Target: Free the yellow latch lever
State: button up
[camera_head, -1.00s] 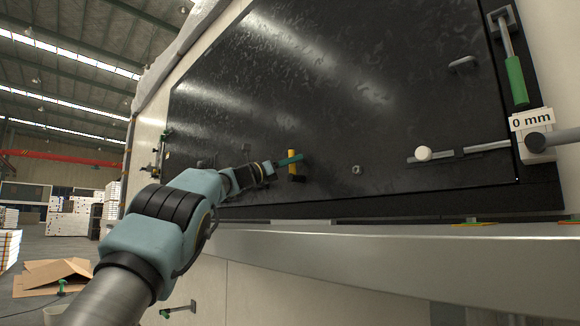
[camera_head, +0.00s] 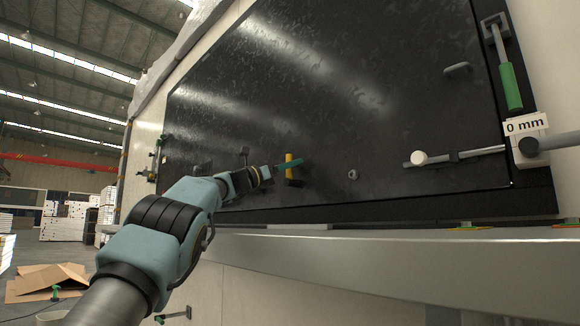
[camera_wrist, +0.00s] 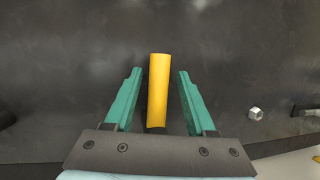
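The yellow latch lever (camera_head: 290,166) stands on the dark panel (camera_head: 330,90) near its lower edge. In the wrist view the yellow lever (camera_wrist: 159,88) is upright and lies between the two green fingers of my gripper (camera_wrist: 158,88). There is a visible gap on both sides, and neither finger seems to touch it. My gripper is open. In the head view my gripper (camera_head: 289,165) reaches the lever from the left, and its far finger is partly hidden.
A sliding bolt with a white knob (camera_head: 418,158) runs to a block marked "0 mm" (camera_head: 526,126). A green-handled lever (camera_head: 510,87) hangs at upper right. A hex nut (camera_wrist: 255,113) sits right of my gripper. A grey ledge (camera_head: 400,250) runs below the panel.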

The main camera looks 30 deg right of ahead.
jog(key=b+v, duration=0.5)
jog(key=v, duration=0.6)
jog(key=shift+b, duration=0.35)
